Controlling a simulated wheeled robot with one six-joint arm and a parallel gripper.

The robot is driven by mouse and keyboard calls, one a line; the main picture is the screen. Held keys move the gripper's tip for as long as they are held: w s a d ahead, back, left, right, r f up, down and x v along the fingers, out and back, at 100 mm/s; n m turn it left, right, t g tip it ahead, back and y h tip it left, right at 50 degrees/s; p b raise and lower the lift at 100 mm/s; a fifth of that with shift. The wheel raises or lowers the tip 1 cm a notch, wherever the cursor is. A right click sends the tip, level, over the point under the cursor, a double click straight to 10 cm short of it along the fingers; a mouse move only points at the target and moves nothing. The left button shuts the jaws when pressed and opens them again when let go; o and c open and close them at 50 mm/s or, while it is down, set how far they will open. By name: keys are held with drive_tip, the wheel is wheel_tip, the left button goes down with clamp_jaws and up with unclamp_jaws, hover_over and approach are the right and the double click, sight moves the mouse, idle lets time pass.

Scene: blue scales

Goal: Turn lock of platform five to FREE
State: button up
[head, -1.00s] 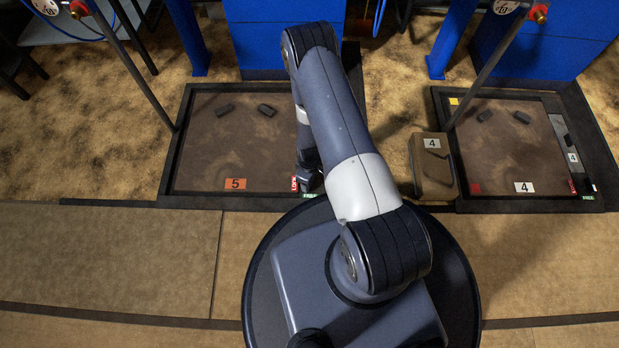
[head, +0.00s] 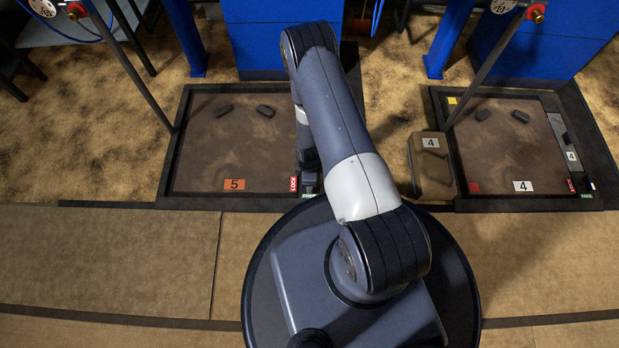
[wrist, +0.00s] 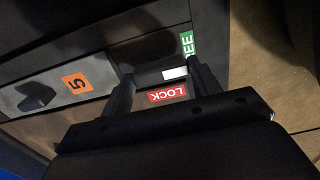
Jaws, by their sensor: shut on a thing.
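Platform five (head: 210,180) is the dark-framed brown plate at left in the head view, with an orange "5" label. My gripper (wrist: 160,72) is at this lock, with one finger on each side of the dark lock lever. The lever's white mark (wrist: 175,72) shows between the fingers, between the two labels and close to FREE. In the head view my gripper (head: 308,184) is beside the LOCK label and largely hidden by my arm.
Platform four (head: 510,150) lies at right, with its own lock at its right front corner. A brown block (head: 432,168) marked 4 stands between the platforms. Slanted poles and blue cabinets (head: 275,50) stand behind. The floor strip in front of platform five is clear.

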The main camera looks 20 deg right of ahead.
drive_tip(key=o, duration=1)
wheel_tip(320, 180, up, 11)
drive_tip(key=p, duration=0.5)
drive_tip(key=shift+f, duration=0.2)
wheel_tip(320, 180, down, 11)
drive_tip(key=b, duration=0.5)
drive_tip(key=shift+r, duration=0.2)
